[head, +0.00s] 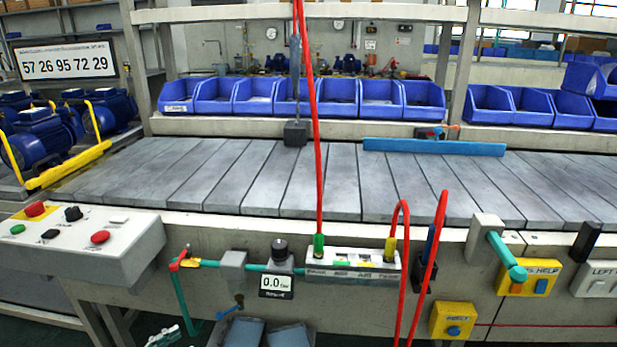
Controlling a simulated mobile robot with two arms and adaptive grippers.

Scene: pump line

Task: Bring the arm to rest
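Neither of my arms shows in the head view, and no gripper is in the picture. I cannot see what either gripper holds. The slatted grey conveyor (300,180) runs across the view. A blue bar (434,147) lies along its far side. A dark block (295,133) hangs over the far edge. A red hose (311,120) drops from above to a grey connector panel (352,263) on the front beam.
A control box with buttons (135,240) juts out at the left front. A small gauge (277,285), a teal lever (507,257) and yellow button boxes (452,321) line the front. Blue bins (253,96) stand behind. Blue motors (40,138) sit at the left. The conveyor's middle is clear.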

